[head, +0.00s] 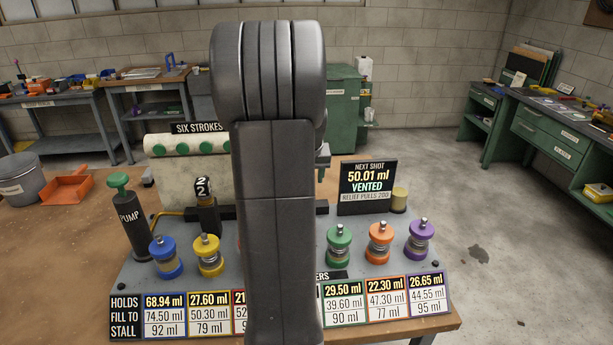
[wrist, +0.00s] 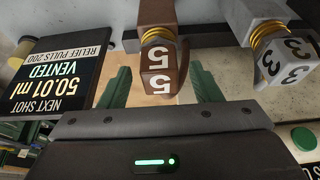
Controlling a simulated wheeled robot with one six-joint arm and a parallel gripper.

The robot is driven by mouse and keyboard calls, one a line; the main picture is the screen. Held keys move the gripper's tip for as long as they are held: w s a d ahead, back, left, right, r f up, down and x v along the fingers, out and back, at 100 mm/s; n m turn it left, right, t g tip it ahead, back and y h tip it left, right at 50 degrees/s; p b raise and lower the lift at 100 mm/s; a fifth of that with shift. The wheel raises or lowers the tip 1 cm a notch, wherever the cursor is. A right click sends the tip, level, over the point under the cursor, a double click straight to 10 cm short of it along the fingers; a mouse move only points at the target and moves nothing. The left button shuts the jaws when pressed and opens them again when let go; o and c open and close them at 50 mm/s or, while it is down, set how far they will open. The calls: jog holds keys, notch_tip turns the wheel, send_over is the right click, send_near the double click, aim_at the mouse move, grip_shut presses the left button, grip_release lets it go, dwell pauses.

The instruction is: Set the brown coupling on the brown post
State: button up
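In the wrist view, where the scene appears upside down, a brown block marked 5 (wrist: 158,80) lies between the two green fingers of my gripper (wrist: 161,82). The fingers stand apart, with a narrow gap showing on each side of the block. In the head view my arm hides both brown pieces and my gripper.
A grey block marked 3 (wrist: 285,62) with yellow rings stands close on the right in the wrist view. The NEXT SHOT sign (head: 368,187) stands near. A black block marked 2 (head: 203,188), a pump (head: 129,222) and several coloured cylinders share the bench (head: 455,292).

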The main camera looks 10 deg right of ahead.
jog(key=b+v, duration=0.1)
jog(key=v, duration=1.2)
jog(key=shift+r+b, duration=0.35)
jog(key=shift+b, duration=0.05)
jog(key=shift+s+d, duration=0.1)
jog(key=shift+s, duration=0.1)
jog(key=s+d+r+p, duration=0.1)
jog(key=s+d+p, duration=0.1)
jog(key=s+d, duration=0.6)
jog(key=s+d+r+p, duration=0.1)
jog(key=s+d+p, duration=0.1)
jog(key=s+d, duration=0.6)
jog(key=d, duration=0.6)
jog(key=shift+w, duration=0.1)
jog(key=w+a+f+b, duration=0.1)
jog(key=w+a+b, duration=0.1)
jog(key=w+a, duration=0.5)
jog(key=w+a+f+b, duration=0.1)
jog(key=w+a+b, duration=0.1)
jog(key=w+a, duration=0.6)
jog(key=a, duration=0.6)
jog(key=shift+w+a, duration=0.15)
jog(key=shift+a, duration=0.05)
